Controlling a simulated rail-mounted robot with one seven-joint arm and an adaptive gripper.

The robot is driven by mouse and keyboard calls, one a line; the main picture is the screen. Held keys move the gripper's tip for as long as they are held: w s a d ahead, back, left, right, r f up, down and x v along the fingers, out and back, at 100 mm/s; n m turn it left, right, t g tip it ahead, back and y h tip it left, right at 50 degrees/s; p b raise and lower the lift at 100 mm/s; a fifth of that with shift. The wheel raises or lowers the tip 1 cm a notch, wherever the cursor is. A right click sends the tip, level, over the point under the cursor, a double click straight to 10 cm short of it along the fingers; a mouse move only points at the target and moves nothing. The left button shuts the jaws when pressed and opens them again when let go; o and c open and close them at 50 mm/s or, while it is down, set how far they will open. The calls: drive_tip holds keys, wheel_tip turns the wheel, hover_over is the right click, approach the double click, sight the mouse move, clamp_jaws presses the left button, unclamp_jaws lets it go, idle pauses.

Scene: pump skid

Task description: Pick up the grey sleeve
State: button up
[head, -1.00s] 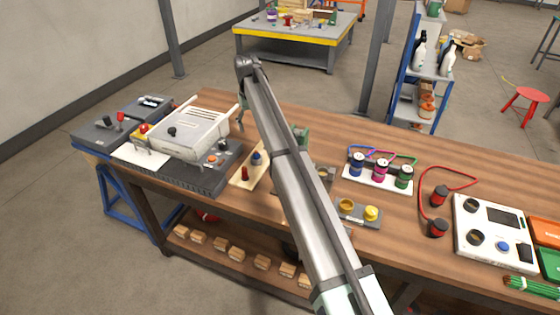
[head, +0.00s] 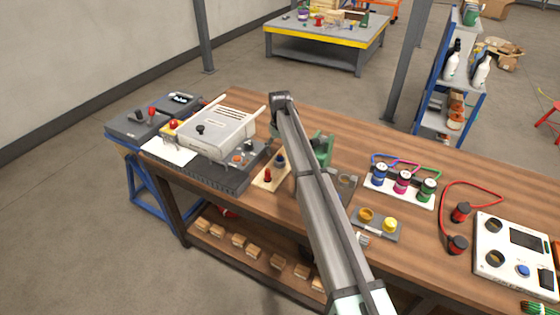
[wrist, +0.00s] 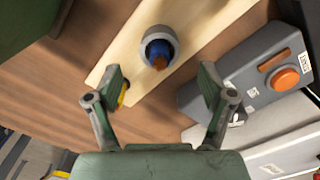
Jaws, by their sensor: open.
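The grey sleeve (wrist: 174,38) is a short ring around a blue post with an orange tip (wrist: 159,62), standing on a pale wooden board (wrist: 118,52). In the head view the sleeve and blue post (head: 280,160) stand on the board (head: 262,184) behind a red peg (head: 268,176). In the wrist view my gripper (wrist: 161,85) is open, its two fingers spread left and right, with the sleeve ahead of the gap between the tips, apart from both. The head view does not show the fingers clearly; my arm covers part of the bench.
A grey box with an orange button (wrist: 285,78) lies close to the right finger. A yellow piece (wrist: 122,94) shows beside the left finger. A green fixture (head: 322,150) stands right of the board. The white-topped machine (head: 218,130) is at left.

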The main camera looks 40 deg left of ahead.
sight(280, 155)
drive_tip(key=shift+d+f+p, duration=0.1)
drive_tip(key=shift+f+p, duration=0.5)
drive_tip(key=shift+f, duration=0.15)
drive_tip(key=shift+f+p, duration=0.7)
drive_tip(key=shift+f, duration=1.25)
drive_tip(key=c, duration=1)
